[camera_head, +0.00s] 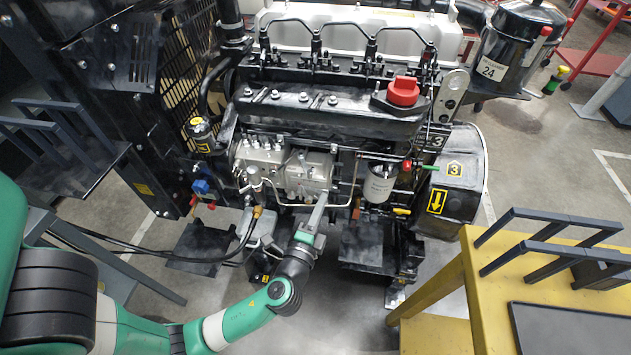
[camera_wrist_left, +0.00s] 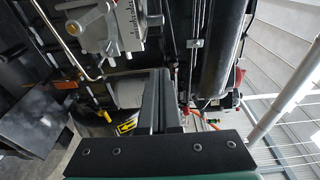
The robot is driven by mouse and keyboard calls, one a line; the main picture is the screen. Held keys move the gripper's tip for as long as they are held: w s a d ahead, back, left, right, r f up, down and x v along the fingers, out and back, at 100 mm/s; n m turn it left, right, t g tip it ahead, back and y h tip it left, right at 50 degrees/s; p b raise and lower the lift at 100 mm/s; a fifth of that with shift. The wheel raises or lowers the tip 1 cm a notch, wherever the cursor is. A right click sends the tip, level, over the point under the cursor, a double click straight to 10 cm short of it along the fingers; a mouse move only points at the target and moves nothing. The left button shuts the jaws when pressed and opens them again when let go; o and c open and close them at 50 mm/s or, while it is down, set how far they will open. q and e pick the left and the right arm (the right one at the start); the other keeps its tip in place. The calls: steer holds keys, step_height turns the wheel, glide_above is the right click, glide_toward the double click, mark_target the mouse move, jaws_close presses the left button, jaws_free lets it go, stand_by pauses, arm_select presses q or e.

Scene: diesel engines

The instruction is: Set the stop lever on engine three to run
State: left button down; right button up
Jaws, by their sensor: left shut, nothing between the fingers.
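The engine (camera_head: 330,110) stands in the middle of the head view, with a yellow "3" label (camera_head: 454,168) on its right housing. Its silver pump body (camera_head: 308,172) is on the front side. I cannot tell for sure which part is the stop lever. A small red-tipped handle (camera_head: 407,165) and a green handle (camera_head: 431,167) are to the right of the pump. My left gripper (camera_head: 319,200) is shut and empty, its fingers pointing up just below the pump. In the left wrist view the closed fingers (camera_wrist_left: 163,76) lie below a silver part with a graduated plate (camera_wrist_left: 129,22). My right gripper is not in view.
A white filter (camera_head: 379,185) sits right of the gripper. A red cap (camera_head: 403,92) tops the engine. A yellow table (camera_head: 455,290) with dark rails stands at lower right. Black hoses (camera_head: 150,247) run left of the gripper. A fan guard (camera_head: 182,85) stands at left.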

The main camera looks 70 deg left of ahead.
arm_select(q)
steer(key=a, duration=0.2)
steer(key=w+a, duration=0.1)
steer(key=a, duration=0.2)
steer(key=a+b, duration=0.1)
steer(key=a, duration=0.1)
steer(key=shift+w+a, duration=0.15)
steer(key=shift+w, duration=0.25)
